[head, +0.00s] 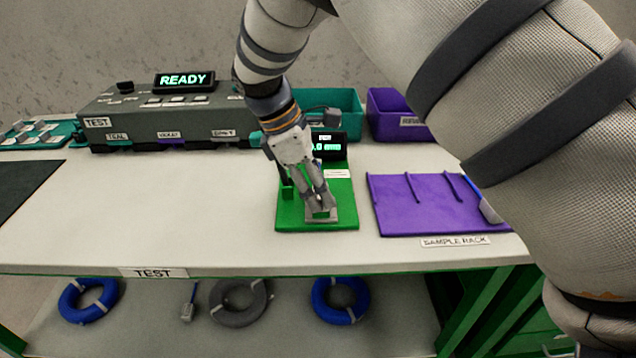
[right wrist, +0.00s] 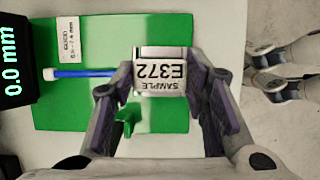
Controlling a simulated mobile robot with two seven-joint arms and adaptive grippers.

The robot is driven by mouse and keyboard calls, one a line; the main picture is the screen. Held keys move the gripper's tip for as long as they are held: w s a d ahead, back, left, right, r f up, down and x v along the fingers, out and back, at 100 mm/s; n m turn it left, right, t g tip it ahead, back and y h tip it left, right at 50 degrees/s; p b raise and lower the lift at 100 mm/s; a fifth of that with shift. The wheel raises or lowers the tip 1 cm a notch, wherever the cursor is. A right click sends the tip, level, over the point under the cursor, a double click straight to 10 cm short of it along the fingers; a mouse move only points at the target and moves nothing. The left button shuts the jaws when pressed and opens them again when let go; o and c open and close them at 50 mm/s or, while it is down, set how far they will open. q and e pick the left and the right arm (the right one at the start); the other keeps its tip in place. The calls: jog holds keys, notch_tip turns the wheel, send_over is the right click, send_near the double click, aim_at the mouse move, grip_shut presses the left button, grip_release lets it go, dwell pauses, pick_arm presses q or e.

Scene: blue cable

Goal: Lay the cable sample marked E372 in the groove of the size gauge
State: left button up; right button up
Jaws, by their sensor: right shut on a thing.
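My right gripper (head: 320,203) is shut on the cable sample's tag, low over the green size gauge (head: 345,190). In the right wrist view the silver tag (right wrist: 160,72) reads SAMPLE E372, upside down, between the fingers (right wrist: 162,85). A short blue cable (right wrist: 85,72) runs from the tag toward the gauge's display, over the green plate (right wrist: 75,105). A small upright green piece (right wrist: 127,120) stands to one side of the cable, apart from it. The gauge display (head: 328,146) reads 0.0 mm. I cannot tell cable contact with the gauge. My left gripper is not identifiable.
The purple sample rack (head: 415,210) lies right of the gauge, with a blue-cabled sample at its right edge. A grey tester (head: 165,115) showing READY stands at the back left. Teal (head: 345,105) and purple (head: 390,110) bins stand behind. The white table (head: 170,205) is clear left of the gauge.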

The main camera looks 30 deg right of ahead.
pick_arm(q)
jog(key=shift+s+f, duration=0.1)
pick_arm(e)
jog(key=shift+f, duration=1)
dwell(0.4)
jog(key=o, duration=1.3)
jog(key=shift+c, duration=0.2)
jog(key=shift+r, duration=0.1)
jog(key=shift+r+p, duration=0.3)
jog(key=shift+r, duration=1.3)
jog(key=shift+r+p, duration=0.4)
jog(key=shift+r, duration=1.95)
pick_arm(q)
jog(key=shift+w+r+t, duration=0.4)
jog(key=shift+w+r, duration=0.6)
pick_arm(e)
jog(key=shift+f, duration=0.1)
